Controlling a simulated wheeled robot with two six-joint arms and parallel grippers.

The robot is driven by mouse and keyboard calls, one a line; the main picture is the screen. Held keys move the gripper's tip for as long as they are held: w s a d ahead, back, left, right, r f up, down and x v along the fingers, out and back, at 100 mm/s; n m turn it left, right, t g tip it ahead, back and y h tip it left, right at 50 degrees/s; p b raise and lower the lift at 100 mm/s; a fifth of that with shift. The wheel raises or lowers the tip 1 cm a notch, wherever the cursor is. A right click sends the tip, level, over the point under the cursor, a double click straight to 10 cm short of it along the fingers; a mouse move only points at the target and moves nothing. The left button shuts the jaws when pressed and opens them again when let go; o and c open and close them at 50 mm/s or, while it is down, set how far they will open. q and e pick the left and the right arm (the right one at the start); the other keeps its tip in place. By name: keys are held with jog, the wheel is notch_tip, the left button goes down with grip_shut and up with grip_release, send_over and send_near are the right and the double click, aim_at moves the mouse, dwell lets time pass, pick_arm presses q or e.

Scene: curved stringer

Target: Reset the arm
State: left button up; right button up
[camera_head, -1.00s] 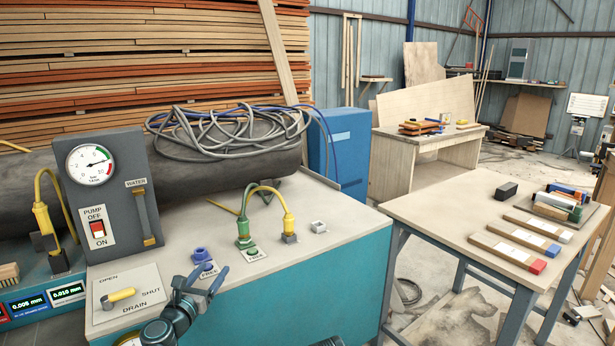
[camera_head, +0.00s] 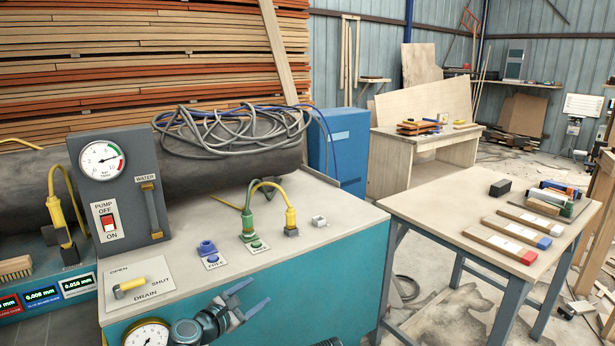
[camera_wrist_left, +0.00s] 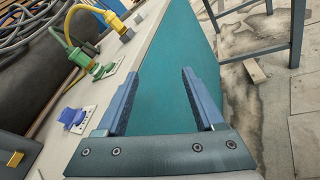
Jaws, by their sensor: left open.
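My left gripper (camera_head: 250,297) is open and empty, in front of the teal side of the bench (camera_head: 330,262) at the lower middle of the head view. In the left wrist view its two fingers (camera_wrist_left: 158,100) stand wide apart with nothing between them. The blue socket (camera_head: 208,248) on the bench top is behind the gripper. My right gripper is not in view.
A panel with a pressure gauge (camera_head: 102,160) and pump switch stands at the left. A yellow drain lever (camera_head: 130,285) sits on the bench corner. A table (camera_head: 420,205) with wooden blocks stands at the right. A floor gap separates bench and table.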

pick_arm(q)
jog(key=s+d+f+m+g+y, duration=0.3)
jog(key=s+d+f+m+g, duration=0.85)
jog(key=s+f+m, duration=0.7)
jog(key=s+a+r+m+g+y, duration=0.1)
jog(key=s+a+m+g+y, duration=0.2)
jog(key=m+y, duration=0.45)
notch_tip(320, 180, up, 12)
jog(key=s+m+h+p, duration=0.1)
jog(key=p, duration=1.1)
jog(key=shift+a+r+m+t+h, duration=0.25)
jog(key=shift+a+m+t+h, duration=0.05)
jog(key=shift+a+t+h, duration=0.05)
